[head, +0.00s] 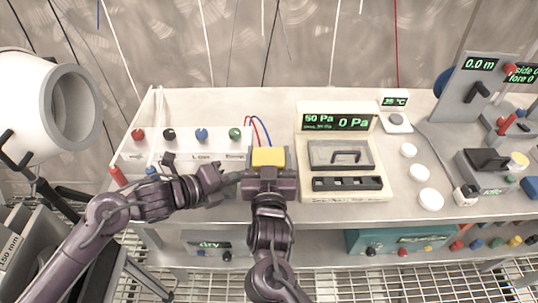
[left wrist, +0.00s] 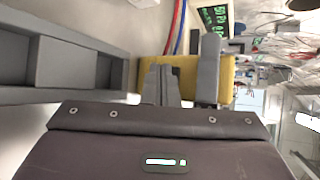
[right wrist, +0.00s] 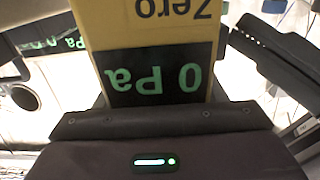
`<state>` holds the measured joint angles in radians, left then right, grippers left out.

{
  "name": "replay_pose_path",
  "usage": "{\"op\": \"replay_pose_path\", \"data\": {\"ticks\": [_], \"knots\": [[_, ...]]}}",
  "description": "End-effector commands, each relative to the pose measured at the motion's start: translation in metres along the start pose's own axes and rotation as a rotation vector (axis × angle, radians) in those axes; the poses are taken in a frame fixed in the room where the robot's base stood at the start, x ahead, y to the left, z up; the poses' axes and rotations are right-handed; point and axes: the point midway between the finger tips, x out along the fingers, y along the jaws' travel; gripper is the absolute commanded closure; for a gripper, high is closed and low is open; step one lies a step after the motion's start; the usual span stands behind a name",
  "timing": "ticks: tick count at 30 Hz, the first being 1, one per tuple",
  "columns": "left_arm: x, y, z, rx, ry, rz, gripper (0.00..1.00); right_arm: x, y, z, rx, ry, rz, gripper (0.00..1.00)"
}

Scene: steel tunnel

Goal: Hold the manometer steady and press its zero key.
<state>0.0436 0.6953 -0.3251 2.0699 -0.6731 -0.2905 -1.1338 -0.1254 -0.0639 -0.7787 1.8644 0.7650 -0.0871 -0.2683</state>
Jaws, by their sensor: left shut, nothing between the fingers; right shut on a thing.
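The yellow manometer (head: 268,156) is at the middle of the bench, with red and blue hoses behind it. My right gripper (head: 268,174) is shut on it. In the right wrist view the manometer (right wrist: 150,22) fills the top, its "Zero" lettering and green "0 Pa" display (right wrist: 155,78) upside down. My left gripper (head: 236,177) is shut and empty, its tips close to the manometer's left side. In the left wrist view its closed fingers (left wrist: 161,84) overlap the yellow body (left wrist: 225,88); I cannot tell whether they touch it. The zero key itself is not clearly visible.
Right of the manometer stands a cream station (head: 345,190) with a "50 Pa / 0 Pa" display (head: 338,122) and a grey handled plate. A white box (head: 190,135) with coloured knobs is behind my left arm. Round white pieces (head: 430,199) lie at the right. A white duct (head: 60,105) is far left.

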Motion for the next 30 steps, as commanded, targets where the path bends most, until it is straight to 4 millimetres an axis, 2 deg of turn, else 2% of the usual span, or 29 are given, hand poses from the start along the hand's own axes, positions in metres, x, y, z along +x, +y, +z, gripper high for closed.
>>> {"op": "replay_pose_path", "data": {"ticks": [11, 30], "knots": [[-0.004, 0.003, 0.003, -0.001, -0.002, 0.002, 1.00, 0.000, 0.000, -0.001, 0.001, 0.001, 0.001, 0.64], [-0.043, 0.032, 0.031, -0.001, -0.001, 0.002, 1.00, 0.000, 0.001, -0.001, 0.001, 0.001, 0.002, 0.64]]}}
